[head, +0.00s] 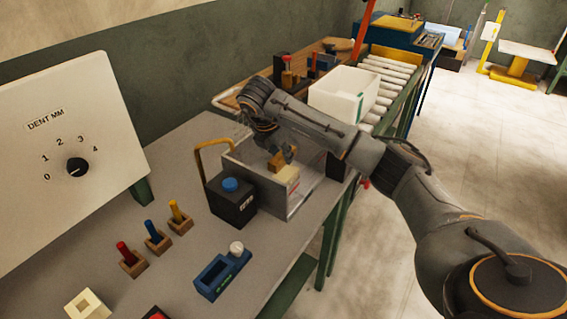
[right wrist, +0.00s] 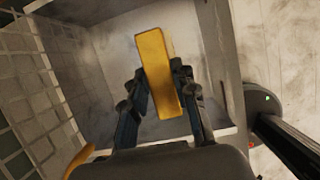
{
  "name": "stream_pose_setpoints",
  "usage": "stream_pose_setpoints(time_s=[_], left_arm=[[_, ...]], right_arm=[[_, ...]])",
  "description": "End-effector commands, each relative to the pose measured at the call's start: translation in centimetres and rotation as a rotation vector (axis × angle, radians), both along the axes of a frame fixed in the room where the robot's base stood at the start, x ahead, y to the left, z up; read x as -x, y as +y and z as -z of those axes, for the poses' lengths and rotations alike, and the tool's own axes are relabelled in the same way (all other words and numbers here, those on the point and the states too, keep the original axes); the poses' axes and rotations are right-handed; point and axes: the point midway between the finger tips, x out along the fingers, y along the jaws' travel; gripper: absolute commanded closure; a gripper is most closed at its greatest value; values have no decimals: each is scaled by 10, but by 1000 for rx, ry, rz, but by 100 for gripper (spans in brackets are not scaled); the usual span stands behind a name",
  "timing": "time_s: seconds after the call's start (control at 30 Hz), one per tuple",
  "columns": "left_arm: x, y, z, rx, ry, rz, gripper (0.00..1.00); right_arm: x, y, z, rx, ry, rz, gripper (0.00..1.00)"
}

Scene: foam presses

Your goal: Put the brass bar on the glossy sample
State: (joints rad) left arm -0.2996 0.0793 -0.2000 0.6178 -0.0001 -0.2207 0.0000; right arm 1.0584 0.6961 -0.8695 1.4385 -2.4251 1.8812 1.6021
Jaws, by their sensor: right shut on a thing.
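My right gripper (head: 287,155) is inside a clear-walled box (head: 303,201) in the head view. It is shut on the brass bar (head: 276,161). In the right wrist view the brass bar (right wrist: 158,75) sits between the two dark fingers of the gripper (right wrist: 160,98), its long side pointing away from the wrist. A pale cream block (head: 287,176) is in the box, close to the bar in the head view. I cannot tell whether it is the glossy sample, or whether the bar touches it. My left gripper is not in view.
A black box with a blue button (head: 231,186) and a yellow handle (head: 211,145) stand beside the clear box. Red, blue and yellow pegs (head: 152,236) and a blue holder (head: 221,274) are nearer. A white bin (head: 343,94) is on the rollers behind.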

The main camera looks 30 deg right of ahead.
Motion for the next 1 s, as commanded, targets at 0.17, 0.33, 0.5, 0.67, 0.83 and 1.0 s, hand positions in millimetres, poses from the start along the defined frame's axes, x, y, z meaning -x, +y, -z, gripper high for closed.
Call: stream_pose_setpoints(time_s=[0.17,0.33,0.5,0.67,0.83,1.0], left_arm=[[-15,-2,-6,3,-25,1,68],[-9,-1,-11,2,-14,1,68],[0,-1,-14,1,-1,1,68],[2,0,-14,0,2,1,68],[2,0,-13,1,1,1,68],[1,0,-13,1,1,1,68]], right_arm=[[-6,-8,9,-1,-3,0,100],[-10,-15,26,0,1,-1,100],[-10,-15,46,-1,-2,0,100],[-11,-15,50,0,-5,-1,100],[-11,-15,51,-1,-4,-1,100],[-10,-14,52,0,-1,0,50]])
